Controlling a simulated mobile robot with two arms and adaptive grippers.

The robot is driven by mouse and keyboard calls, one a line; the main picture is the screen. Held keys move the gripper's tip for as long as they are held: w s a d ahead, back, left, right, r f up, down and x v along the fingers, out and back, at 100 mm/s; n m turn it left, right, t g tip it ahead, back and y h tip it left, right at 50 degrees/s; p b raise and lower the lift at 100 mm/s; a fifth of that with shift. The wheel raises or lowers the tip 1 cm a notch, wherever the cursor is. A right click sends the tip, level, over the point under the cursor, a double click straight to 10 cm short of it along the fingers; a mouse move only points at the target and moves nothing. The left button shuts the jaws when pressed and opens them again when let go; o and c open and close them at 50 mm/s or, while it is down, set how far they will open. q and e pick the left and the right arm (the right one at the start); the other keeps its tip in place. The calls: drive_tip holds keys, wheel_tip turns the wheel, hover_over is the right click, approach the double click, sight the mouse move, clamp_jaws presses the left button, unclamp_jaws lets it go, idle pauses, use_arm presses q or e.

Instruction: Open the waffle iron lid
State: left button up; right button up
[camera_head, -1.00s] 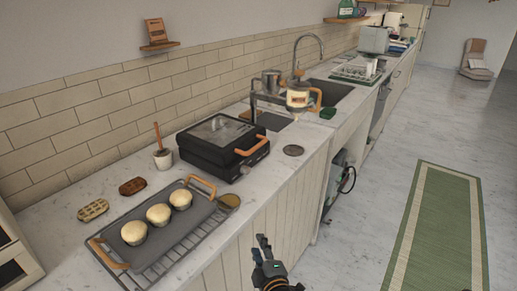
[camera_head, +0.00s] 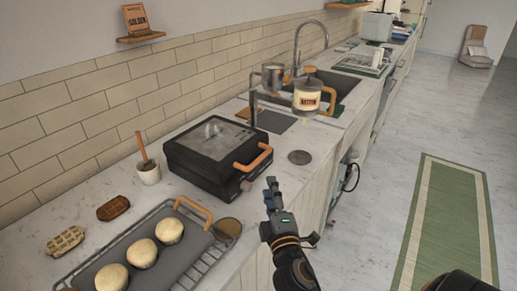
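The black waffle iron (camera_head: 200,172) stands on the counter with its lid (camera_head: 215,138) down. The lid has a glassy top panel. An orange handle (camera_head: 254,160) sticks out at the front right side of the iron. My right gripper (camera_head: 271,188) is to the right of and below the handle, at the counter's front edge, apart from the iron. Its fingers point up toward the counter and hold nothing visible. The finger gap is seen too edge-on to judge. My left gripper is out of view.
A tray (camera_head: 193,275) with several round buns lies left of the iron. Two waffles (camera_head: 114,208) and a white cup (camera_head: 148,172) stand nearby. A round disc (camera_head: 300,157) and a glass jar (camera_head: 306,97) are on the right.

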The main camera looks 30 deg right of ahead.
drive_tip(key=p, duration=0.2)
approach(262, 154)
drive_tip(key=w, duration=0.2)
drive_tip(key=x, duration=0.4)
drive_tip(key=shift+w+d+f, duration=0.1)
drive_tip(key=shift+d+f, duration=0.1)
drive_tip(key=shift+d, duration=0.15)
drive_tip(key=p+x, duration=0.1)
drive_tip(key=x, duration=0.2)
drive_tip(key=shift+w+d, duration=0.15)
drive_tip(key=shift+w, duration=0.15)
drive_tip(key=shift+c, duration=0.4)
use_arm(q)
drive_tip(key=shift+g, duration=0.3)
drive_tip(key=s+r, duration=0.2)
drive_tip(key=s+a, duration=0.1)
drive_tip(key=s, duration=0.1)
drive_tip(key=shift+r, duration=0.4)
use_arm(e)
clamp_jaws()
